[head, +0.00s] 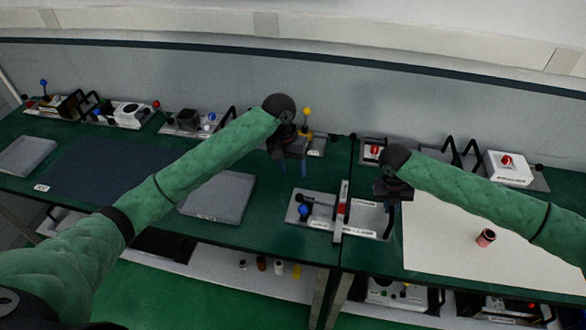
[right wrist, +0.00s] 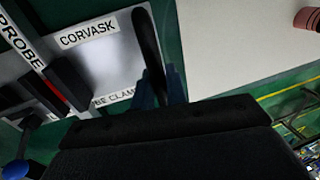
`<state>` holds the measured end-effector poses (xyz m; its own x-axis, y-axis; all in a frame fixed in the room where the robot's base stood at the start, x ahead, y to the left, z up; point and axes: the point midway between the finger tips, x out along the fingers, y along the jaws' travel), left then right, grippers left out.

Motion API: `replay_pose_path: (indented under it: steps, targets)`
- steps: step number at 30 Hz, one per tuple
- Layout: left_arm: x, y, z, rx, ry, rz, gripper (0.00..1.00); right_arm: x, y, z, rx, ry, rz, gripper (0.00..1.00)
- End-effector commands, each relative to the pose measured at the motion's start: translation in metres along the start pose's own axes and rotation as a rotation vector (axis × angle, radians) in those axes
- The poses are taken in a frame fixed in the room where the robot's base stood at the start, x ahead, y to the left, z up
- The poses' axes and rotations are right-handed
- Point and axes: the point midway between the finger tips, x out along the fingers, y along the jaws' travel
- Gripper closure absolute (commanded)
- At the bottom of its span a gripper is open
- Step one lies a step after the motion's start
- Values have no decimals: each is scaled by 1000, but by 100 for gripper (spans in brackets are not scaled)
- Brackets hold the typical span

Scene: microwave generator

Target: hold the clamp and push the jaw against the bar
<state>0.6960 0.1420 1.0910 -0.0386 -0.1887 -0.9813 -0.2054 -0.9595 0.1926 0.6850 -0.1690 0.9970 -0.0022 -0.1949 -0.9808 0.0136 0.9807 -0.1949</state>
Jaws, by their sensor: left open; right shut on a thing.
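The clamp (head: 318,195) is a grey plate on the green bench, with a blue-knobbed black lever (head: 304,209) at its left. A white upright bar (head: 343,190) with a red mark crosses the plate. In the right wrist view, the lettered bar (right wrist: 22,45) runs past dark jaw blocks (right wrist: 68,82). Whether the jaw touches the bar is unclear. My right gripper (head: 391,203) is shut on the black handle (right wrist: 149,40) at the plate's right end. My left gripper (head: 289,165) is open and empty, above the bench behind and left of the lever.
A grey pad (head: 217,197) lies left of the clamp. A pale sheet (head: 470,250) with a red cylinder (head: 486,238) lies to the right. Several devices with black handles line the back, including a white box with a red knob (head: 509,167). A yellow-knobbed device (head: 307,112) stands behind my left gripper.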

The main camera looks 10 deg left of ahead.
Motion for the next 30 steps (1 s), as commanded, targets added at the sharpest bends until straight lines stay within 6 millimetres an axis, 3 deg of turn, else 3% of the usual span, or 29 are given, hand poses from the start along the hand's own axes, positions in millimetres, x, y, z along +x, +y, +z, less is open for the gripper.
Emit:
replay_pose_path:
  steps: [1, 2, 6, 14, 19, 30]
  targets:
    - [1, 0, 0, 0, 0, 0, 50, 3, 1, -1, -1, 3, 0, 100]
    - [1, 0, 0, 0, 0, 0, 50, 3, 1, -1, -1, 3, 0, 84]
    - [1, 0, 0, 0, 0, 0, 50, 2, 0, -1, -1, 2, 0, 60]
    - [0, 0, 0, 0, 0, 0, 50, 0, 0, 0, 0, 1, 0, 60]
    - [0, 0, 0, 0, 0, 0, 50, -11, 0, 0, 0, 0, 0, 60]
    - [0, 0, 0, 0, 0, 0, 50, -78, 1, 1, -2, -1, 1, 60]
